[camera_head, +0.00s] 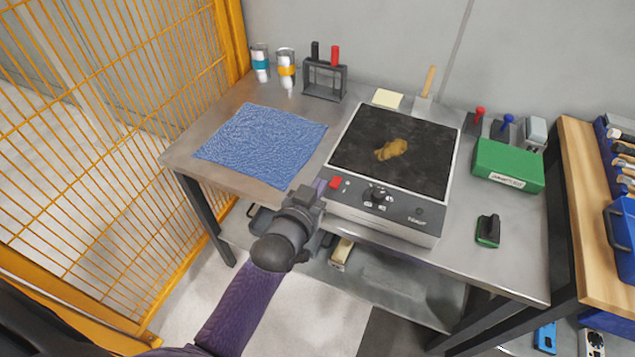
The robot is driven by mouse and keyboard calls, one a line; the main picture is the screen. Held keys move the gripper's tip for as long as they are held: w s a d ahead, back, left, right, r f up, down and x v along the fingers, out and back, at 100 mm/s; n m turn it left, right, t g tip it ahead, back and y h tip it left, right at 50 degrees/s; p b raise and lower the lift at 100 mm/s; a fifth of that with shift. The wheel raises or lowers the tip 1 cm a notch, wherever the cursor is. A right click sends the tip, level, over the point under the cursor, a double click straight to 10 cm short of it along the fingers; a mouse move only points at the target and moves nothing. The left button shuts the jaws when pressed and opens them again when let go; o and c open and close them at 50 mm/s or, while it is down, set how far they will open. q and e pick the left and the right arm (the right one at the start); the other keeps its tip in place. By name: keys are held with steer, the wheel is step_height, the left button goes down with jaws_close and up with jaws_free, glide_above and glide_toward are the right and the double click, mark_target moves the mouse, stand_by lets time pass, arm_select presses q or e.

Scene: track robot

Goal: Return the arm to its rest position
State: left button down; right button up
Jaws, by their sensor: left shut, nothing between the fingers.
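My left arm comes in from the bottom left with a purple sleeve-like link and a dark grey wrist. My left gripper (310,192) is shut and empty, in front of the table's near edge by the lower left corner of the hot plate. The hot plate (438,222) has a dark top with a brown patch on it, and a front panel with a red switch and a black knob. A blue cloth (262,143) lies flat on the table, left of the hot plate and beyond the gripper. My right gripper does not show.
The metal table (515,255) also holds two cans (285,68), a small black rack (324,80), a scraper (424,105), a green box (507,165) and a green-black block (488,230). An orange mesh fence (110,130) stands left. A wooden bench (595,235) is at right.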

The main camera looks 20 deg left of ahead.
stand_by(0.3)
arm_select(q)
steer(key=s+f+m+g, duration=0.1)
steer(key=s+f+g, duration=0.3)
steer(key=s+f, duration=0.45)
steer(key=s+f+g, duration=0.3)
steer(key=s+f, duration=0.2)
steer(key=f, duration=0.7)
steer(key=s+f+g, duration=0.2)
steer(key=s+f, duration=0.1)
steer(key=s, duration=0.6)
steer(key=s+a+f+g, duration=0.1)
steer(key=s+f+g, duration=0.2)
steer(key=s, duration=0.6)
steer(key=s+a+f+m+g, duration=0.1)
steer(key=s+f+g, duration=0.2)
steer(key=s, duration=0.6)
steer(key=shift+a+f+y, duration=0.25)
steer(key=shift+f+y, duration=0.15)
steer(key=shift+f, duration=0.5)
steer(key=shift+w, duration=0.1)
